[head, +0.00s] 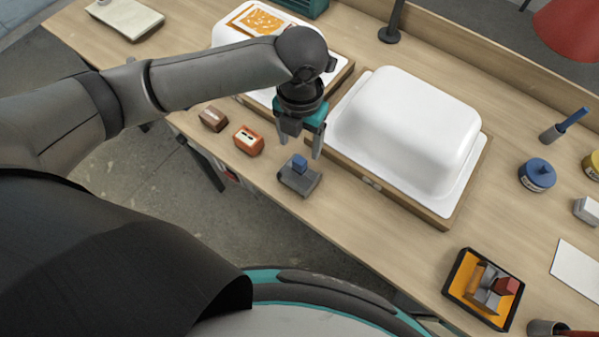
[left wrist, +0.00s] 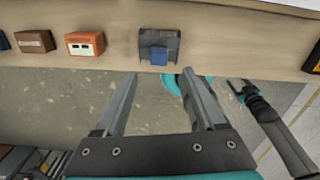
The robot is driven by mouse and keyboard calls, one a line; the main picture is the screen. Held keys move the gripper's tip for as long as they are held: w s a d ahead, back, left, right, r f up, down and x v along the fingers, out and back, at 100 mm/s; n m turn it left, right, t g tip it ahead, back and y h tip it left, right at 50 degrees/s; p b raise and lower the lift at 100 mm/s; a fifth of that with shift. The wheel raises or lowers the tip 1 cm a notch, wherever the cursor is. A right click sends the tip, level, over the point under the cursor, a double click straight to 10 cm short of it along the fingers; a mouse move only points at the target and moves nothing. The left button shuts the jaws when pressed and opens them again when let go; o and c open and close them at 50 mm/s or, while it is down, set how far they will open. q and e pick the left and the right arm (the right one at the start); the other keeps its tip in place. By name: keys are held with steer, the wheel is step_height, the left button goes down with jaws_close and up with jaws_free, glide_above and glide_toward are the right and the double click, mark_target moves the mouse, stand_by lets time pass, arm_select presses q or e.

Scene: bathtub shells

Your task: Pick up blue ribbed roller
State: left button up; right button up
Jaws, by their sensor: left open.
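A small blue piece, which seems to be the roller, sits in a dark grey cradle (head: 291,183) near the table's front edge. The blue piece (head: 299,163) also shows in the left wrist view (left wrist: 159,57), at the cradle's front side. Its ribs are too small to tell. My left gripper (head: 300,148) is open and empty, with its fingers pointing down above and just behind the cradle. In the left wrist view the cradle appears beyond and between the fingertips (left wrist: 160,75). What seems to be my right gripper (left wrist: 248,92) hangs low at the right, its jaws unclear.
An orange box (head: 248,140) and a brown box (head: 213,118) stand left of the cradle. A large white tub shell (head: 408,125) on a wooden base lies to its right. A black-edged orange tray (head: 459,273) stands further right. The table between cradle and tray is clear.

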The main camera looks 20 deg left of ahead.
mark_target(300, 159)
arm_select(q)
step_height(300, 159, down, 10)
steer(key=shift+w+r+b, duration=0.1)
steer(key=shift+w+b, duration=0.05)
steer(key=shift+b, duration=0.5)
jaws_close()
stand_by(0.3)
steer(key=shift+r, duration=0.1)
stand_by(0.8)
